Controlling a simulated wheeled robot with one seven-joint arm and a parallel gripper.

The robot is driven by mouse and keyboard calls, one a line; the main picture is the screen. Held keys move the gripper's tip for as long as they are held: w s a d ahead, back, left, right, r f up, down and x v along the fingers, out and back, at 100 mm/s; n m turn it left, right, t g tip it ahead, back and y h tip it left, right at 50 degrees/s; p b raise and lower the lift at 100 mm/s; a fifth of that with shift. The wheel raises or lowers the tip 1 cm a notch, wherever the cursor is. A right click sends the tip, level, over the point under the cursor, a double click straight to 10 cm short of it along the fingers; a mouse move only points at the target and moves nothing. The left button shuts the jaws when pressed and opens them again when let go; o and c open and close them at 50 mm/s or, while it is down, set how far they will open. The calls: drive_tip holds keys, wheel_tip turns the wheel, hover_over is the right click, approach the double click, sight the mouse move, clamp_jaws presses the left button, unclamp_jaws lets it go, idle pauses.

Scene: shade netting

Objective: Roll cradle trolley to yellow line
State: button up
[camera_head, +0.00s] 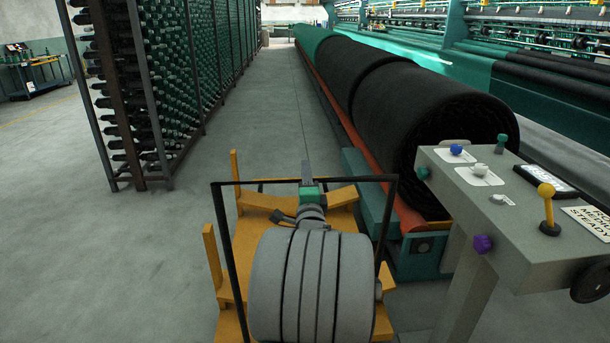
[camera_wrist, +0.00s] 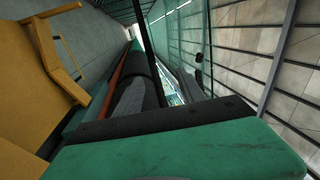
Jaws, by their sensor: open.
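The cradle trolley (camera_head: 341,196) is an orange frame with upright posts and a black push-bar frame (camera_head: 348,180), in the lower middle of the head view. My grey arm hides much of it. My gripper (camera_head: 307,178) is open at the top rail of the push bar, overlapping it in the picture; I cannot tell whether it touches. In the wrist view, a green finger with a black pad (camera_wrist: 165,120) fills the foreground, and orange trolley parts (camera_wrist: 40,65) show at left. A faint yellowish line (camera_head: 40,111) crosses the floor at far left; I cannot tell if it is the task's line.
Large black net rolls (camera_head: 435,115) lie on a long bed with a red edge (camera_head: 340,112), right of the trolley. A grey control console (camera_head: 490,205) stands close at right. A tall bobbin rack (camera_head: 165,85) is at left. The grey aisle (camera_head: 255,110) between is clear.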

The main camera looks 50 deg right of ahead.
drive_tip(key=shift+x, duration=0.8)
drive_tip(key=shift+c, duration=0.5)
clamp_jaws()
